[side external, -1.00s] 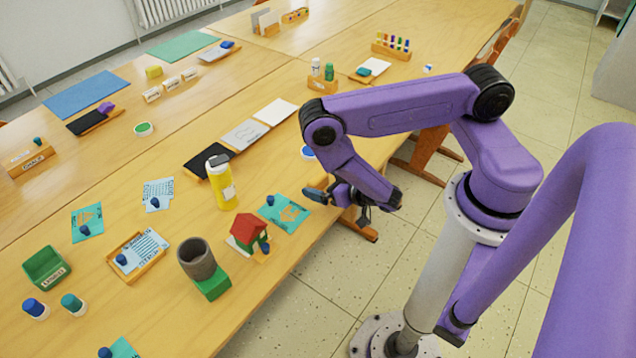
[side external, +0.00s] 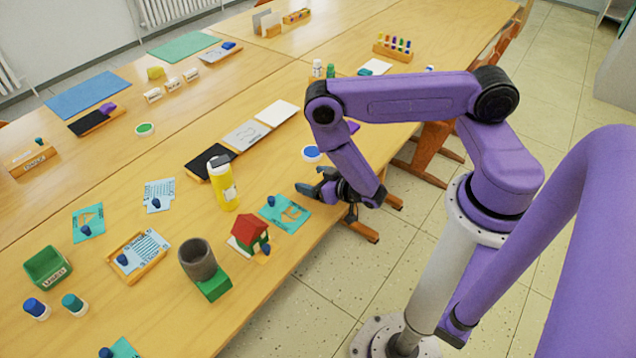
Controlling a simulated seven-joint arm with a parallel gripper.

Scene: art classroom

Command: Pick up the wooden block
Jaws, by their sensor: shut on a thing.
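My gripper (side external: 312,188) is at the table's front edge, just above and right of the teal picture card (side external: 287,213). I cannot make out the shape or colour of what is held. I cannot pick out a separate wooden block on the table with certainty.
Bare table lies between.

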